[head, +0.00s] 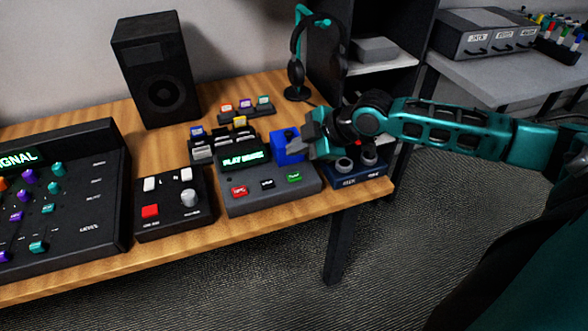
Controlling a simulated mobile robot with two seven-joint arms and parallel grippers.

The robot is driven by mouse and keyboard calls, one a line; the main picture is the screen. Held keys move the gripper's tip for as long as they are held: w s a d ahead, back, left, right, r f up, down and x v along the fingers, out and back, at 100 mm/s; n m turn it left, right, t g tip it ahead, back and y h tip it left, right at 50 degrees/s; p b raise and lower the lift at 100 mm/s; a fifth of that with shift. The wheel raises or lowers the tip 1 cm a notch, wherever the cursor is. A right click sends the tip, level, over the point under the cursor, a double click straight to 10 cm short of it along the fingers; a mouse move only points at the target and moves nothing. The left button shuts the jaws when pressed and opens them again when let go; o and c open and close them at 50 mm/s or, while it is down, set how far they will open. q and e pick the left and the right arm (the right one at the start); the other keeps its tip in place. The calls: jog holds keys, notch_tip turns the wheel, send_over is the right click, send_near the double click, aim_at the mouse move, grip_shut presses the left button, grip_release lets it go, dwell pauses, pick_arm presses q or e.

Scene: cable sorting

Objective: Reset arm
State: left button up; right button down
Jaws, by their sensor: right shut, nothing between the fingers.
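My right gripper (308,140) is over the right end of the wooden desk. It is shut, with its tips close to a blue block (288,146) on the grey device with the green display (244,157); I cannot tell whether they touch. My teal and black right arm comes in from the right and partly covers a dark blue box with round knobs (358,178) at the desk's right edge. My left gripper is not in view.
A mixer (100,215), a small black control box (172,225), a speaker (157,85) and a headphone stand (298,92) occupy the desk. A shelf (385,85) stands behind my arm. The floor at the front right is clear.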

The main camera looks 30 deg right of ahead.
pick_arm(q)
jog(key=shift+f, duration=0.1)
pick_arm(e)
jog(key=shift+f, duration=0.1)
dwell(0.5)
jog(key=s+a+f+m+t+y+p, duration=0.1)
jog(key=s+a+f+m, duration=0.35)
jog(key=a+f, duration=0.45)
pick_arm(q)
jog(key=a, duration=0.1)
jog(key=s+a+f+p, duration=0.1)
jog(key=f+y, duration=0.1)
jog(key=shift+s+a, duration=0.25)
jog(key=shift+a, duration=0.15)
pick_arm(e)
jog(key=s+a+f+m+h, duration=0.1)
jog(key=s+a+f+m, duration=0.1)
jog(key=s, duration=0.4)
jog(key=s+a+f+m+t+h, duration=0.1)
jog(key=s+f+m+h, duration=0.1)
jog(key=s+m, duration=0.3)
jog(key=shift+s+a+f+t, duration=0.35)
jog(key=shift+s+f, duration=0.2)
jog(key=shift+f, duration=0.15)
